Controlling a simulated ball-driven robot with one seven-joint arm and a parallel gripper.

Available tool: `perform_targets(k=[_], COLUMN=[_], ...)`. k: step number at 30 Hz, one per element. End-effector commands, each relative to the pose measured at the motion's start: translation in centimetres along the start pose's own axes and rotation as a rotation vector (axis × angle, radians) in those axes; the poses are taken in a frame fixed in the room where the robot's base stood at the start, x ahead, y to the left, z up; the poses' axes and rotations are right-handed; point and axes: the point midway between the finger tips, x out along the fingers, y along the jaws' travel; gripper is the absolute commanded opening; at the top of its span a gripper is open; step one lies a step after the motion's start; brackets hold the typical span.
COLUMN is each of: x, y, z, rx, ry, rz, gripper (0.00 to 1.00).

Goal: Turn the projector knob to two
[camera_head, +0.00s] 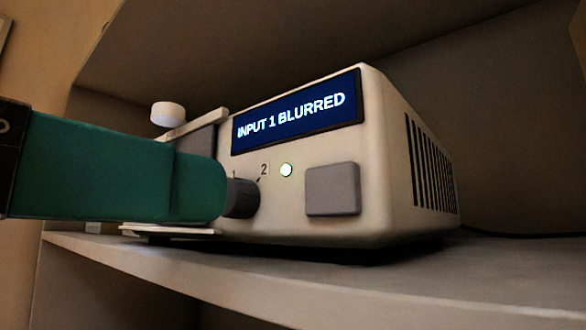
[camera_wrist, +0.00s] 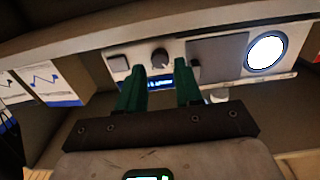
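The beige projector (camera_head: 395,200) stands on a shelf, its blue display (camera_head: 297,110) reading "INPUT 1 BLURRED". Its dark round knob (camera_head: 243,198) sits on the front below the marks 1 and 2; I cannot clearly tell where its pointer stands. My green gripper (camera_head: 224,190) reaches in from the left and hides the knob's left part. In the wrist view my gripper (camera_wrist: 160,66) has its two fingers apart, with nothing held. The knob (camera_wrist: 160,57) shows between and just beyond the fingertips there; I cannot tell whether they touch it.
A grey square button (camera_head: 332,189) and a lit green-white light (camera_head: 286,170) are right of the knob. A white round cap (camera_head: 168,113) is on the projector's top left. The bright lens (camera_wrist: 266,52) shows in the wrist view. Shelf boards (camera_head: 300,280) lie below and above.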

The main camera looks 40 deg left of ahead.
Motion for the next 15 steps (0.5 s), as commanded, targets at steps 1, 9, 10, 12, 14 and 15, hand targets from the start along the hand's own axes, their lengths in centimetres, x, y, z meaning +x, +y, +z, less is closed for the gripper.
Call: perform_targets(k=[1, 9, 10, 12, 14, 15], x=[0.8, 2.9, 3.0, 3.1, 3.1, 3.1], y=[0.0, 0.0, 0.0, 0.0, 0.0, 0.0], z=[-0.2, 0.0, 0.0, 0.0, 0.1, 0.1], rx=[-0.001, 0.0, 0.0, 0.0, 0.0, 0.0], ry=[-0.001, 0.001, 0.0, 0.0, 0.0, 0.0], rz=[0.001, -0.001, -0.001, -0.001, -0.001, -0.001], gripper=[0.35, 0.35, 0.35, 0.35, 0.35, 0.35])
